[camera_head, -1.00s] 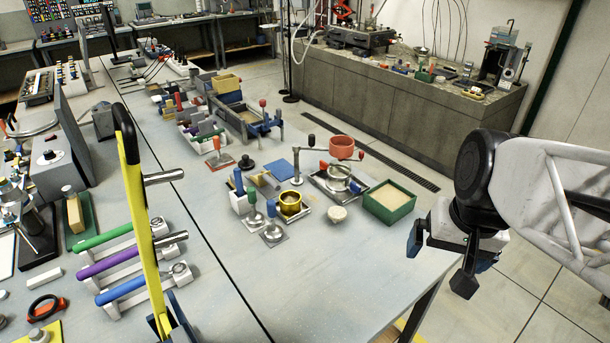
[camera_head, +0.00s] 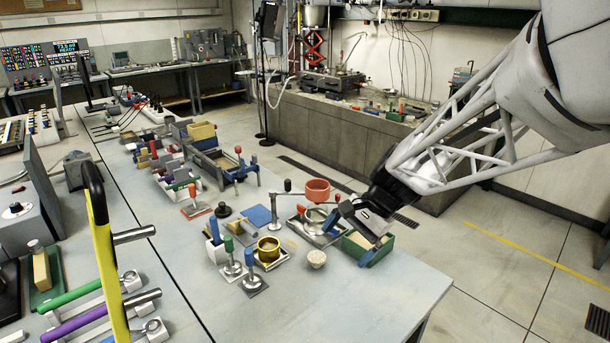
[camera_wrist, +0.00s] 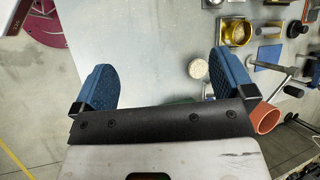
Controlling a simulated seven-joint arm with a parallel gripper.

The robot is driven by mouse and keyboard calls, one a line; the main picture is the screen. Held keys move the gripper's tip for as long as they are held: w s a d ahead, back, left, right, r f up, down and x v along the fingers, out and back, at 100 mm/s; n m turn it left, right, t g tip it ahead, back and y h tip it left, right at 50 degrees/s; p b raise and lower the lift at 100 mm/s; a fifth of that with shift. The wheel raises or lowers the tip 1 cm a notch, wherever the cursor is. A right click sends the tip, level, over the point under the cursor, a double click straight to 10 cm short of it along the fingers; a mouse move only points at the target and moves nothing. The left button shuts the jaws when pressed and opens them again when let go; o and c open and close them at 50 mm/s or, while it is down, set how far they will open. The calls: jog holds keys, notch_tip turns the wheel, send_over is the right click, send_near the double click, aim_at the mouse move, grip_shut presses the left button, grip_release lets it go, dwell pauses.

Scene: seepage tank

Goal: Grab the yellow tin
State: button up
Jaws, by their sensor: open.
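The yellow tin (camera_head: 268,249) is a small, round, open-topped brass-yellow cup on a small tray on the table. It also shows in the wrist view (camera_wrist: 237,33), near the top, beyond the right finger. My gripper (camera_head: 350,240) is open and empty, above the green box at the table's right side. In the head view it is to the right of the tin and apart from it. In the wrist view the two blue fingers of my gripper (camera_wrist: 163,80) stand wide apart with bare table between them.
A pale round knob (camera_head: 316,259) stands between the tin and my gripper. A green box (camera_head: 404,240) is below my gripper. A red-orange pot (camera_head: 318,190) stands behind. Upright handles (camera_head: 231,262) crowd the tin's left. The table's front right (camera_head: 350,300) is clear.

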jog(key=w+a+f+m+g+y, duration=0.1)
jog(key=w+a+f+m+y, duration=0.15)
jog(key=w, duration=0.25)
jog(key=w+a+f+m+y, duration=0.1)
jog(key=w+a+f, duration=0.2)
jog(key=w, duration=0.2)
jog(key=m+y, duration=0.4)
jog(key=m, duration=0.1)
send_near(262, 248)
jog(key=shift+w+d+r+h, duration=0.2)
jog(key=shift+d+r+h, duration=0.05)
jog(key=shift+d+r, duration=0.5)
jog(key=shift+a, duration=0.15)
jog(key=shift+x, duration=1.15)
jog(key=shift+a+f, duration=0.1)
jog(key=shift+x, duration=2.5)
jog(key=shift+f, duration=0.15)
jog(key=shift+c, duration=0.2)
